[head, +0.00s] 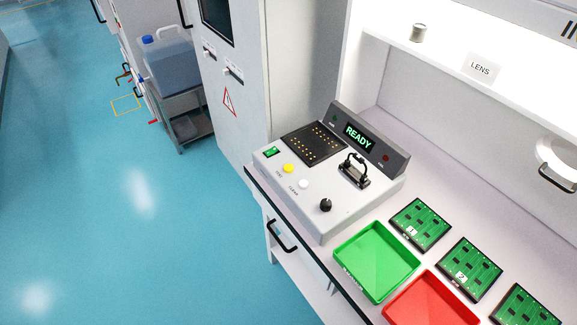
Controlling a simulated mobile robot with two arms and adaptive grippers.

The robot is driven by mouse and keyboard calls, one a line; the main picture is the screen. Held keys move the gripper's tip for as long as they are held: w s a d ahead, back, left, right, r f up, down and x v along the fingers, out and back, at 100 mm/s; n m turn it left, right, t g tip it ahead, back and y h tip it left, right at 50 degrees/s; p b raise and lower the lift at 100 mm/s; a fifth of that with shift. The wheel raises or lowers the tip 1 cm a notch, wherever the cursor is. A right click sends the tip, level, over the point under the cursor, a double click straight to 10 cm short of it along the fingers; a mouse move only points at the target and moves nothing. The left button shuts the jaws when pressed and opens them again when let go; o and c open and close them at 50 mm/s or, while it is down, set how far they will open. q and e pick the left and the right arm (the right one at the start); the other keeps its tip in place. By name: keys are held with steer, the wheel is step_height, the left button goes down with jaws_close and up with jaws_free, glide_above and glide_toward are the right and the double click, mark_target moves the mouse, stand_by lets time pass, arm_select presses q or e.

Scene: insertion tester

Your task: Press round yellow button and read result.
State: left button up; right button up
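The insertion tester (272,193) is a light grey box near the back left end of the bench. Its round yellow button (288,168) is on the top panel at the left, with a white button (303,184) and a black knob (326,205) to its right. The display (358,138) on the raised back panel reads READY in green. A dark pad (313,143) with small gold dots and a black lever clamp (354,171) are behind the buttons. Neither of my grippers is in view.
A green tray (343,251) and a red tray (403,306) stand in front of the tester. Several green circuit boards lie to their right, including boards 1 (420,224) and 2 (469,268). A shelf (385,38) overhangs the bench. Blue floor (130,200) at left is clear.

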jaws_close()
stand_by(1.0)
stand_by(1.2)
